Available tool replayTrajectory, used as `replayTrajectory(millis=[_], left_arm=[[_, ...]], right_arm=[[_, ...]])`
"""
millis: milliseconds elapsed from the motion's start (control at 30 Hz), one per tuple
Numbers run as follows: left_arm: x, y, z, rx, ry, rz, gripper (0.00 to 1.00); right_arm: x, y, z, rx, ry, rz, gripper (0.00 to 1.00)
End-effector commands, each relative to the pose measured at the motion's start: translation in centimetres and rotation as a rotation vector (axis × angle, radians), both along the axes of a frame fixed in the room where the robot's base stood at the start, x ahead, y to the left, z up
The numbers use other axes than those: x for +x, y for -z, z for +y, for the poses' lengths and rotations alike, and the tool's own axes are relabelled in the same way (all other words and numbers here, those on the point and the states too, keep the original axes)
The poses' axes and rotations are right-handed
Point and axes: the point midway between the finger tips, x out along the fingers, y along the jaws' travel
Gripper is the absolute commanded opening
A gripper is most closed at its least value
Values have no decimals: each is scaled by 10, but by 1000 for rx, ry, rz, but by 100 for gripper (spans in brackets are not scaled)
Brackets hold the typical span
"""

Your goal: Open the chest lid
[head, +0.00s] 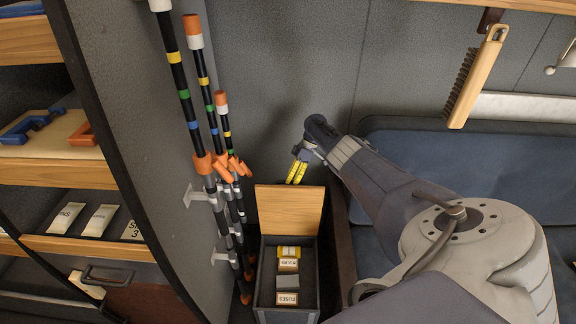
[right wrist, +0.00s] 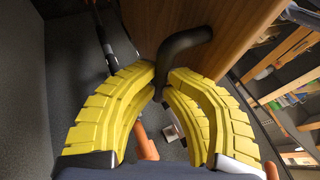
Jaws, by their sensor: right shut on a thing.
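The chest (head: 318,270) is a grey box on the floor in the head view. Its wooden lid (head: 290,212) stands raised at the back, so the inside shows. My right gripper (head: 297,172), with yellow fingers, is just behind and above the lid's top edge. In the right wrist view my right gripper (right wrist: 162,92) is shut on a black handle (right wrist: 185,42) that is fixed to the wooden lid (right wrist: 222,30). The head view hides the handle. My left gripper is in neither view.
Small boxes labelled bulbs (head: 288,266) and fuses (head: 287,298) lie in the chest. Banded poles (head: 180,85) hang on the wall left of it. A blue padded bench (head: 450,150) lies right, under a hanging brush (head: 475,80). Shelves (head: 60,172) stand at the far left.

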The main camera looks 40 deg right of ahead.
Motion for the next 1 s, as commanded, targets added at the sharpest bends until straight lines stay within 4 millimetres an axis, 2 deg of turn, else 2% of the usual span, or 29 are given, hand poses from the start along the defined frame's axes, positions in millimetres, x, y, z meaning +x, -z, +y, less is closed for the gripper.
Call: replayTrajectory(millis=[33,533,567,767,1000], left_arm=[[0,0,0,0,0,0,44],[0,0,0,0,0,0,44],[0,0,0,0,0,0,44],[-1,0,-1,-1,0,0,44],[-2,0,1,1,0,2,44]], right_arm=[[-9,7,-5,-9,-1,21,0],[-11,8,-8,-11,1,23,0],[-11,8,-8,-11,1,23,11],[-7,5,-6,-7,2,15,34],[-5,4,-5,-4,4,10,36]])
